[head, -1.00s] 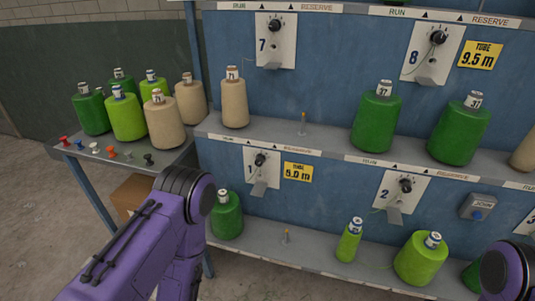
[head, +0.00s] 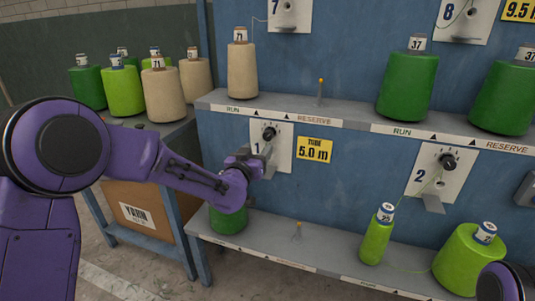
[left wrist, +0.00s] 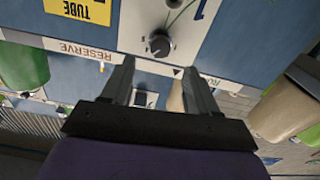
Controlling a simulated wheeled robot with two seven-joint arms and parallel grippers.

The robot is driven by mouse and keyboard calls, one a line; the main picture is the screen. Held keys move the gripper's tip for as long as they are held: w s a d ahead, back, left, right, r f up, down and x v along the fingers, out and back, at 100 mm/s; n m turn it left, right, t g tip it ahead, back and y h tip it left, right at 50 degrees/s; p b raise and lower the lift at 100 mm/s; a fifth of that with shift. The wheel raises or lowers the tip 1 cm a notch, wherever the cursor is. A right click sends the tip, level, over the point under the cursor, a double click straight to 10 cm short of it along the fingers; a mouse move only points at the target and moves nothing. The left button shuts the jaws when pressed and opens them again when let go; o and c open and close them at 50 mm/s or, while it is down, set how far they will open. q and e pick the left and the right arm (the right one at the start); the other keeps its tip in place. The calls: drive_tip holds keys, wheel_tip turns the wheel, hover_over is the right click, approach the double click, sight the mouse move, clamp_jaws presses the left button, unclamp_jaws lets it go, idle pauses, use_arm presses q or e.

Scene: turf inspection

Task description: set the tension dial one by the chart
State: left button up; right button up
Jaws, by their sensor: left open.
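Tension dial one (head: 269,133) is a black knob on the white plate marked 1 (head: 284,148), on the blue lower panel. My left gripper (head: 262,160) is just below and in front of this dial in the head view. In the left wrist view the dial (left wrist: 158,43) lies just beyond the two open fingers of my left gripper (left wrist: 158,72), roughly centred between them and apart from them. The jaws are empty. The dial's pointer setting is too small to read. A yellow tag (head: 315,149) beside the plate reads "TUBE 5.0 m". I see no chart. My right gripper is out of view.
Dial two (head: 448,161) is farther right. Below plate one, a green cone (head: 228,219) stands on the lower shelf (head: 270,243), partly behind my arm. The upper shelf (head: 285,108) carries a beige cone (head: 241,70) above plate one. Several cones crowd the side table at left.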

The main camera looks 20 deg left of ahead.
sight(267, 138)
use_arm(q)
drive_tip(key=w, duration=1)
drive_tip(key=shift+d+f, duration=0.1)
drive_tip(key=c, duration=1)
